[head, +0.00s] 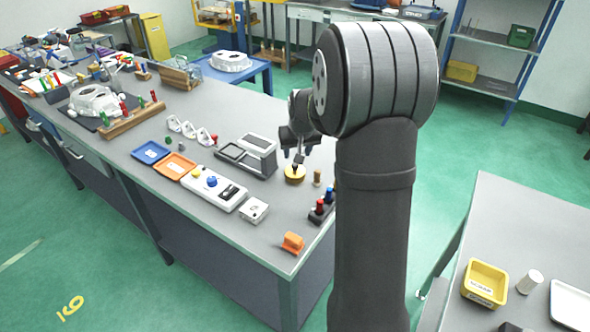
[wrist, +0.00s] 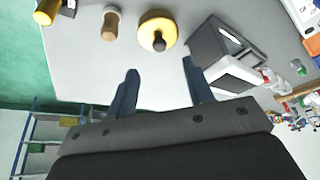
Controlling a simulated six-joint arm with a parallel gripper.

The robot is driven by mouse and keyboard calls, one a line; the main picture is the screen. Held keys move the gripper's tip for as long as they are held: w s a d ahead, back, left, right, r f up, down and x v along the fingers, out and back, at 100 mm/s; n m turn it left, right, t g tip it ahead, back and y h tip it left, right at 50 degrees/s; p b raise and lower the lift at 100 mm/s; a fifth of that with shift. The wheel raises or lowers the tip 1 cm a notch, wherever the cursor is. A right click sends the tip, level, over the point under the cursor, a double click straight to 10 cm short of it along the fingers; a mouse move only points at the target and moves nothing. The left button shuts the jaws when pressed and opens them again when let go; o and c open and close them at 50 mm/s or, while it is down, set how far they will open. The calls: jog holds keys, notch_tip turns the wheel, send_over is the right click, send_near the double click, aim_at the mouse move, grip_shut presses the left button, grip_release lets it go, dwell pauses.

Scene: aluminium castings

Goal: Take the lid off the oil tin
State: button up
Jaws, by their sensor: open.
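The oil tin (head: 294,174) is a small round yellow tin on the grey bench, near its right edge. It also shows in the wrist view (wrist: 151,24), at the top. A dark knob (wrist: 159,43) stands on its top, seemingly part of the lid; the seam between lid and tin cannot be made out. My gripper (head: 296,153) is open and empty, just above the tin in the head view. In the wrist view my two fingers (wrist: 160,70) are apart, with the knob beyond their tips and not between them.
A wooden peg-like piece (head: 317,178) stands close to the tin's right. A grey device (head: 247,156) sits close on its left. A holder with red and blue knobs (head: 322,207) and an orange block (head: 292,243) are nearer the front edge. Bare bench lies between.

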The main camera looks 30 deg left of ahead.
aim_at(295, 165)
jog(key=shift+x, duration=4.15)
jog(key=shift+w+r, duration=0.1)
jog(key=shift+w, duration=0.05)
grip_shut()
jog(key=shift+r, duration=0.15)
